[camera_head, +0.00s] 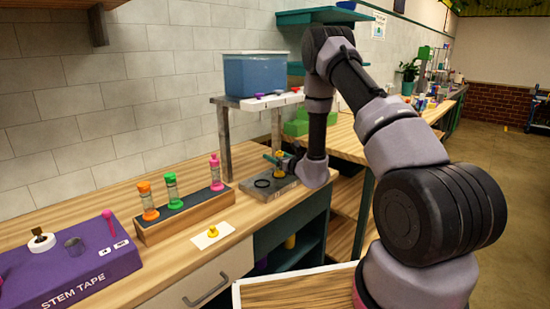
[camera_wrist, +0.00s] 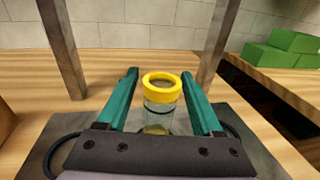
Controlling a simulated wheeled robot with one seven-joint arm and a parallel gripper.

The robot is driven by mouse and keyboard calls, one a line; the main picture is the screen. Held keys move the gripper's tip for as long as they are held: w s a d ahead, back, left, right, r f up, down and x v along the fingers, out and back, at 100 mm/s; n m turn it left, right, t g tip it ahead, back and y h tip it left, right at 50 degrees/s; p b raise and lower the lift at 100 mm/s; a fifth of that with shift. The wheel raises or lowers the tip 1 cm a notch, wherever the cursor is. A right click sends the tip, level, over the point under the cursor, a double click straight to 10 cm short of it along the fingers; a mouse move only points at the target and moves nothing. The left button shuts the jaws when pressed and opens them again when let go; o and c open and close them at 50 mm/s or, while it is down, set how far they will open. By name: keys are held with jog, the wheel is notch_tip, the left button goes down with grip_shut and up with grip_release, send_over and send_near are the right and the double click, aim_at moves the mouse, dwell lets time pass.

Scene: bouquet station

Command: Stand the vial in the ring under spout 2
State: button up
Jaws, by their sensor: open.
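The vial (camera_wrist: 160,100) is clear with a yellow collar around its open top. It stands upright over the grey base plate (camera_wrist: 270,158) and also shows small in the head view (camera_head: 280,172). My gripper (camera_wrist: 160,85) is open, its teal fingers on either side of the vial with a gap at each side. Parts of dark rings show on the plate, one at left (camera_wrist: 45,162) and one at right (camera_wrist: 238,135). An empty black ring (camera_head: 271,182) shows in the head view. The vial's foot is hidden behind my palm, so I cannot tell whether a ring surrounds it.
A blue water tank (camera_head: 255,76) stands on a shelf above the plate, with coloured levers along its front. Two posts (camera_wrist: 62,45) rise behind the vial. A wooden rack (camera_head: 185,212) holds vials with orange, green and pink stoppers. A yellow stopper (camera_head: 213,232) lies on a white card.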

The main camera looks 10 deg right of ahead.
jog(key=v, duration=1)
jog(key=shift+s+d, duration=0.2)
jog(key=shift+s, duration=0.05)
jog(key=s+a+r+n+g+y, duration=0.4)
jog(key=s+a+r+n+g, duration=0.3)
jog(key=r, duration=0.4)
jog(key=s+a+r+n+g+y, duration=0.5)
jog(key=s+a+r+n, duration=0.25)
jog(key=r, duration=0.35)
jog(key=s+d+r+n+g+h, duration=0.2)
jog(key=s+n+h, duration=0.15)
jog(key=s, duration=0.25)
jog(key=s+d+r+n+g+h, duration=0.1)
jog(key=s+d+n+h, duration=0.15)
jog(key=s+n, duration=0.35)
jog(key=s+d+r+n+t+h, duration=0.1)
jog(key=s+d+r+t+h, duration=0.2)
jog(key=d+h, duration=0.1)
jog(key=s+d+r+n+t+h, duration=0.2)
jog(key=d+r+t+h, duration=0.1)
jog(key=d, duration=0.4)
jog(key=shift+s+d+r+h, duration=0.2)
jog(key=shift+s+r+h, duration=0.2)
jog(key=shift+h, duration=0.1)
